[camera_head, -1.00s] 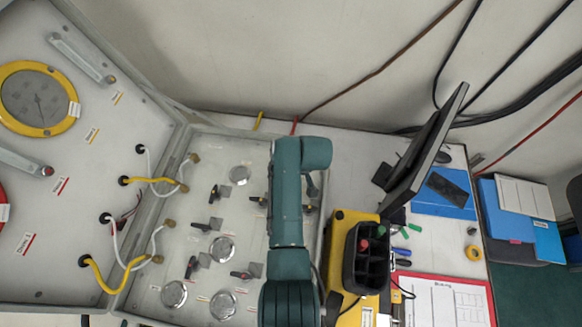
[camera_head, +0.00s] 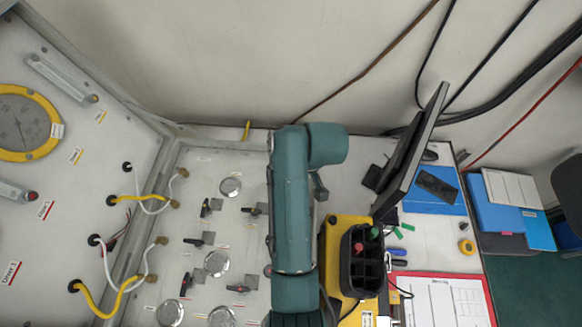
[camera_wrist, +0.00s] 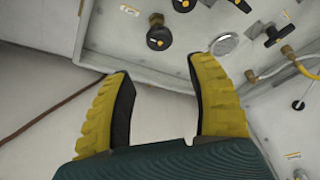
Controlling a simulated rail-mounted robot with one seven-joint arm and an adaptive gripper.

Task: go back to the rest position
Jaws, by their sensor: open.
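My gripper (camera_wrist: 163,105) shows in the wrist view with its two yellow, ribbed fingers spread wide and nothing between them. Pale wall shows behind the gap, and the panel edge lies beyond the fingertips. In the head view my teal arm stands over the right part of the air panel (camera_head: 230,205), and the gripper itself is hidden there. The panel carries several black valve knobs and round metal discs; in the wrist view a black knob (camera_wrist: 159,38) and a metal disc (camera_wrist: 224,46) lie beyond the fingers.
A yellow case (camera_head: 335,240) with a black divided holder (camera_head: 365,275) stands right of my arm. A monitor (camera_head: 412,155) rises behind it. The left panel has a yellow-rimmed gauge (camera_head: 28,122) and looped hoses (camera_head: 115,285). A red clipboard (camera_head: 440,277) lies at front right.

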